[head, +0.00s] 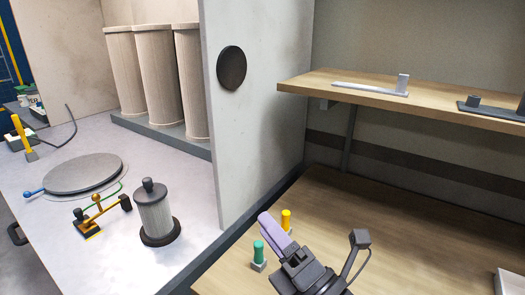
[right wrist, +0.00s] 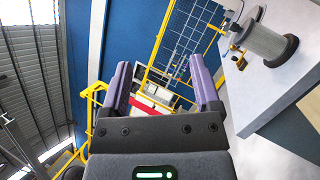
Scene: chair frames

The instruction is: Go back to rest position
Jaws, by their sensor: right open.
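My right gripper (head: 268,224) shows at the bottom middle of the head view, its purple fingers pointing up and left over the wooden worktop (head: 330,215). In the right wrist view my right gripper (right wrist: 161,85) has its two purple fingers wide apart, with nothing between them. The fingers look out on a room with a blue wall and yellow rails. My left gripper is not in view.
A green-topped peg (head: 259,254) and a yellow-topped peg (head: 286,219) stand close to my right gripper. A wooden shelf (head: 350,92) juts out above the worktop. A pale partition (head: 240,135) separates it from a grey bench (head: 45,240) with a ribbed cylinder (head: 155,213).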

